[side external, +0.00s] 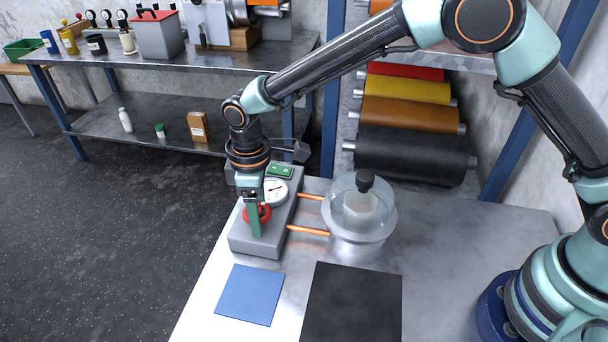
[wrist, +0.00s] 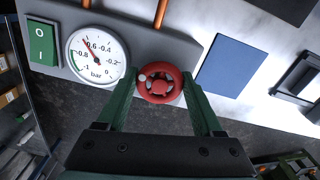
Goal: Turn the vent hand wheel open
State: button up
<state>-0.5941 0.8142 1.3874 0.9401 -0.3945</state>
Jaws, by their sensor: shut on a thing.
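The vent hand wheel is a small red spoked wheel (wrist: 160,83) on the grey pump box (side external: 262,240); in the side view the red wheel (side external: 263,213) is partly hidden behind my gripper. My gripper (side external: 255,225) points down over the box. In the wrist view its two green fingers (wrist: 160,92) sit on either side of the wheel, shut on its rim. The round pressure gauge (wrist: 98,56) is beside the wheel, its needle pointing up and left near 0.6. A green switch (wrist: 41,43) marked I and O is at the box's other end.
A blue mat (side external: 249,295) and a black mat (side external: 352,305) lie on the bench in front, both bare.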

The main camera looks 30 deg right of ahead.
jog(key=shift+r+n, duration=0.15)
jog(key=shift+n, duration=1.35)
jog(key=o, duration=1.4)
jog(key=shift+c, duration=0.2)
jog(key=shift+r, duration=4)
jog(key=shift+r, duration=0.1)
